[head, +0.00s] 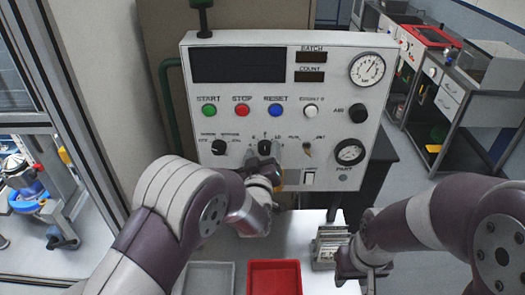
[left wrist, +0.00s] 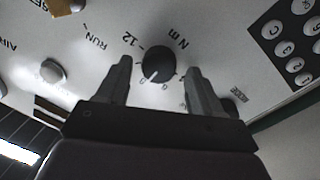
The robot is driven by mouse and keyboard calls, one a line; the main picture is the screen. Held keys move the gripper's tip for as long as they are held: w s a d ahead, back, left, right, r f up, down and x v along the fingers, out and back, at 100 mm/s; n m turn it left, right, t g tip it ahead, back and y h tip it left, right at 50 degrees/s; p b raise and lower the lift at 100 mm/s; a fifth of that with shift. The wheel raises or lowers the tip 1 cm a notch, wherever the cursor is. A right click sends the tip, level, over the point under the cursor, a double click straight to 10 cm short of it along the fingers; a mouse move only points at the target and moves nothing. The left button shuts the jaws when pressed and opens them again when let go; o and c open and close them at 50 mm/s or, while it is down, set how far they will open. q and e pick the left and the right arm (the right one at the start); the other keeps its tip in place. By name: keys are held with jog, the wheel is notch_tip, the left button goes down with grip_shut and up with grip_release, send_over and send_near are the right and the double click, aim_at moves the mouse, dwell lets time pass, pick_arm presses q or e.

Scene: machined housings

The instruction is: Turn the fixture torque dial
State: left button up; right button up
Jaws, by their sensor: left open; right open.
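The torque dial is a round black knob with a pale pointer line, ringed by numbers and marked "Nm", seen in the left wrist view (left wrist: 159,64). In the head view the dial (head: 265,146) sits at the lower middle of the control panel, just above my left gripper (head: 268,170). My left gripper is open, with one finger on each side of the dial in the left wrist view. A gap shows between each finger and the knob. My right gripper (head: 364,262) is open and low at the right, away from the panel.
The white control panel (head: 225,105) carries coloured buttons, gauges and other knobs; a selector knob (head: 308,148) is right of the dial. Below are a grey tray (head: 210,278), a red tray (head: 274,278) and a stack of metal parts (head: 328,247) beside my right gripper.

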pick_arm(q)
jog(key=shift+w+d+f, duration=0.1)
jog(key=shift+c, duration=0.9)
jog(key=c, duration=0.9)
